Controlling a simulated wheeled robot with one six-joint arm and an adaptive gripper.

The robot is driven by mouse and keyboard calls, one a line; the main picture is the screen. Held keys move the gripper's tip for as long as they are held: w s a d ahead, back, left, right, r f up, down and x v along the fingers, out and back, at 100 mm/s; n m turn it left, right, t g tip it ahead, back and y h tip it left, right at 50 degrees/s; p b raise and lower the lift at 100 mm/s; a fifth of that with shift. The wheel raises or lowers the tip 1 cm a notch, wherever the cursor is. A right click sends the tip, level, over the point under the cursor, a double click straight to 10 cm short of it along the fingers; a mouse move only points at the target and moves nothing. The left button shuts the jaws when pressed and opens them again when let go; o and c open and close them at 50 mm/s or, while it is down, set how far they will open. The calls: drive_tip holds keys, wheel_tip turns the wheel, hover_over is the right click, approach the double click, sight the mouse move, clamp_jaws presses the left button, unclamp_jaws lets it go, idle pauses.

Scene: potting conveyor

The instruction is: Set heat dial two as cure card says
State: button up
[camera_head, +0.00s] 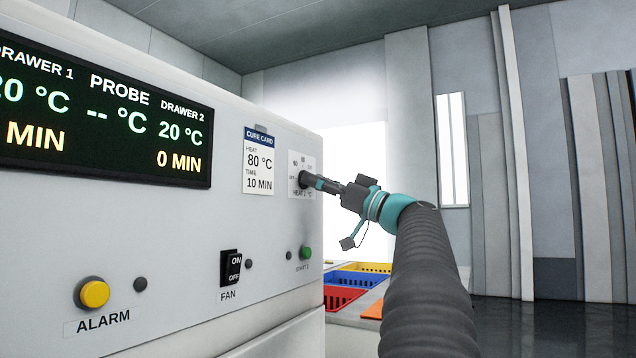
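The cure card (259,160) on the oven's front panel reads heat 80 °C and time 10 min. Heat dial two (303,179) is a dark knob on a white scale plate (307,163) to the right of the card. My gripper (312,181) reaches in from the right with its fingertips at the knob. They overlap it in this view, and I cannot tell whether they grip it. The knob's pointer and part of its scale are hidden or too small to read. The display (100,112) shows drawer 2 at 20 °C and 0 min.
On the panel are a yellow alarm button (95,294), a black fan switch (230,267) and a green start button (306,253) below the dial. Blue (353,279), red (340,298) and yellow (372,267) crates stand beyond the panel's right edge. Open floor lies right.

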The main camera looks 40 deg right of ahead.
drive_tip(key=c, duration=0.4)
drive_tip(key=shift+a, duration=0.15)
drive_tip(key=shift+s+a+r+m+g+h+p, duration=0.1)
drive_tip(key=shift+m+g+h+p, duration=0.35)
drive_tip(key=shift+m+h, duration=2.1)
drive_tip(key=shift+a+r+m+g+h+p, duration=0.15)
drive_tip(key=shift+m+g+h+p, duration=0.25)
drive_tip(key=shift+m, duration=4.45)
drive_tip(key=shift+s+d+r+m+g+h+p, duration=0.1)
drive_tip(key=shift+m+g+h+p, duration=0.75)
drive_tip(key=shift+m, duration=2.85)
drive_tip(key=shift+t+h+b, duration=0.3)
drive_tip(key=shift+h+b, duration=0.1)
drive_tip(key=shift+b, duration=0.1)
